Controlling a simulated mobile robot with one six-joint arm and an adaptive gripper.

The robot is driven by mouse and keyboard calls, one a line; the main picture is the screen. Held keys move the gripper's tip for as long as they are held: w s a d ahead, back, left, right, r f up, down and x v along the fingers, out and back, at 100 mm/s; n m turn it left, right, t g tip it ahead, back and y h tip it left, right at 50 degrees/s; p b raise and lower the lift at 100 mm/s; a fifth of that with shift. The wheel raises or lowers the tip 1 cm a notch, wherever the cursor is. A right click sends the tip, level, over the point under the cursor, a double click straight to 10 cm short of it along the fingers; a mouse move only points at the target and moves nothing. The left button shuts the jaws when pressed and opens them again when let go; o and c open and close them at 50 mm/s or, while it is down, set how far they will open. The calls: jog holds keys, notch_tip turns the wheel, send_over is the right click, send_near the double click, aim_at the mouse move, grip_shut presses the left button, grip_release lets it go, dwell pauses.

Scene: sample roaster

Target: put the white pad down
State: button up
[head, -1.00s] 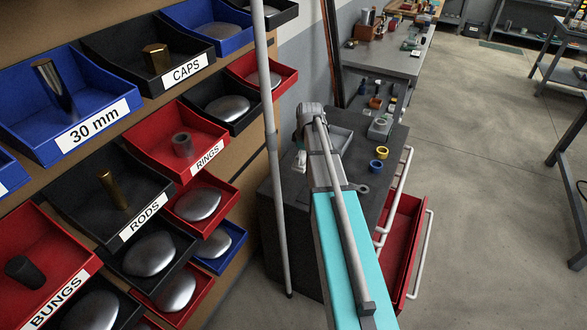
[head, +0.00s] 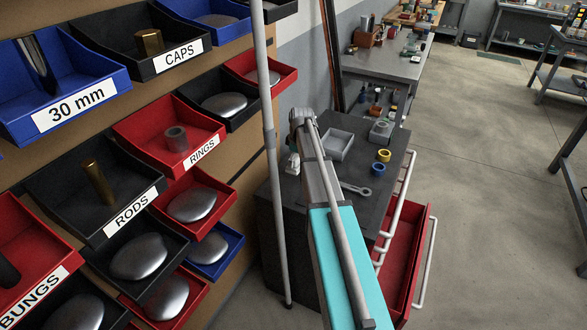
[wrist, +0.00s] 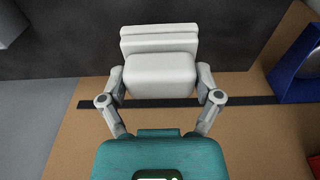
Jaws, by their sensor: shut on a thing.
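The white pad (wrist: 160,72) is a thick, stepped block with rounded edges, seen in the wrist view between the two fingers of my gripper (wrist: 162,88). The fingers press on its left and right sides. The pad is off any clear support in that view, with a dark surface and a tan panel behind it; its height above them cannot be told. In the head view my arm hides most of the gripper, and only a small pale part shows left of the arm, beside the dark cabinet top (head: 372,135).
The cabinet top carries a grey tray (head: 337,144), yellow and blue rings (head: 383,155) and a spanner (head: 356,189). Its red drawer (head: 405,235) stands open. A rack of labelled bins (head: 180,137) fills the left, with a grey pole (head: 272,170) in front.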

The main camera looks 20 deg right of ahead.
jog(key=shift+w+f+b, duration=0.5)
jog(key=shift+f+b, duration=0.25)
jog(key=shift+s+f+b, duration=0.15)
jog(key=shift+f+b, duration=1.15)
jog(key=shift+f, duration=0.15)
jog(key=o, duration=0.8)
jog(key=r+p, duration=0.4)
jog(key=s+r+p, duration=0.1)
jog(key=r+p, duration=0.7)
jog(key=shift+s+d+r, duration=0.15)
jog(key=shift+d, duration=0.25)
